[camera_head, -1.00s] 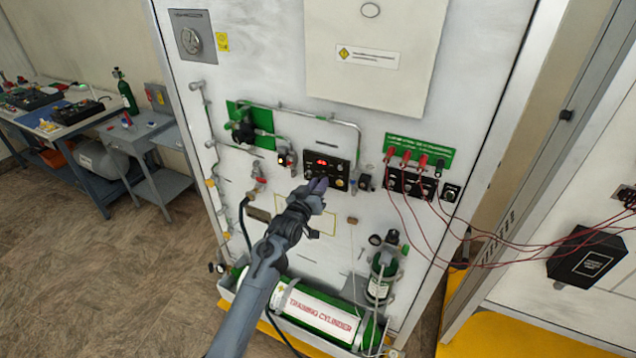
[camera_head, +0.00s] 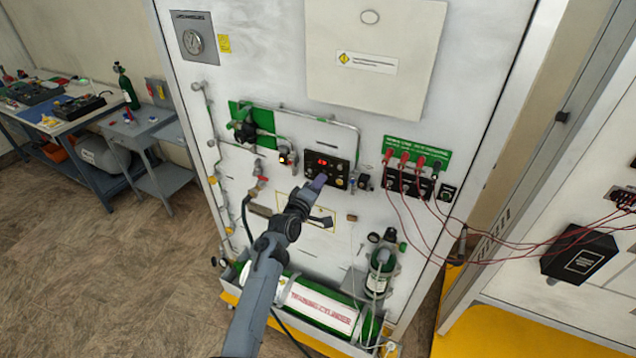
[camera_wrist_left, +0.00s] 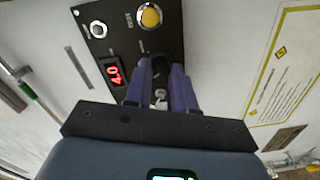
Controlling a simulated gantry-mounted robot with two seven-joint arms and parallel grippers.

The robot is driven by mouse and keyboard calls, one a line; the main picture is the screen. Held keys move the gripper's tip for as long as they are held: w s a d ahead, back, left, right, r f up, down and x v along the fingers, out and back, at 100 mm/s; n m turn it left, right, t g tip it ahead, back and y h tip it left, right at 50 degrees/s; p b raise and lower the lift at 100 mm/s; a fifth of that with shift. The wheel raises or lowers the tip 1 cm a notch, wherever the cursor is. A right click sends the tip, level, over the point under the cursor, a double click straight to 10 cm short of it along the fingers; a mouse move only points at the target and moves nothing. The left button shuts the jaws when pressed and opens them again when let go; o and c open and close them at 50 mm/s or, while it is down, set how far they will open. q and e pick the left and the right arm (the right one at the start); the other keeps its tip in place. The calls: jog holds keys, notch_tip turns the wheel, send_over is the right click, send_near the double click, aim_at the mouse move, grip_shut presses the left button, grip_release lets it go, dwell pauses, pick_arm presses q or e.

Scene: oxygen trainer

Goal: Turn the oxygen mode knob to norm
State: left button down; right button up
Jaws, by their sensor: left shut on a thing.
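The black oxygen control panel (camera_head: 325,163) with a red display is on the white wall, and it fills the upper middle of the left wrist view (camera_wrist_left: 88,50). My left gripper (camera_head: 318,182) is at the panel's lower edge. In the left wrist view its two purple fingers (camera_wrist_left: 160,66) are shut on a dark knob (camera_wrist_left: 161,72), mostly hidden between them. The knob's pointer and mode labels cannot be read. The display (camera_wrist_left: 114,73) seems to read 4.0. A yellow button (camera_wrist_left: 150,16) and a silver switch (camera_wrist_left: 98,29) are beside the fingers. My right gripper is not in view.
Red leads (camera_head: 405,205) hang from the sockets at the right. Open floor lies to the left.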

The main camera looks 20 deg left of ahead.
pick_arm(q)
jog(key=shift+n+p, duration=0.4)
jog(key=shift+n, duration=1.2)
jog(key=c, duration=0.9)
grip_release()
jog(key=shift+c, duration=0.2)
jog(key=s+p, duration=1)
jog(key=p, duration=0.1)
jog(key=shift+s+a+r, duration=0.15)
jog(key=shift+s+r, duration=0.05)
jog(key=shift+s, duration=0.2)
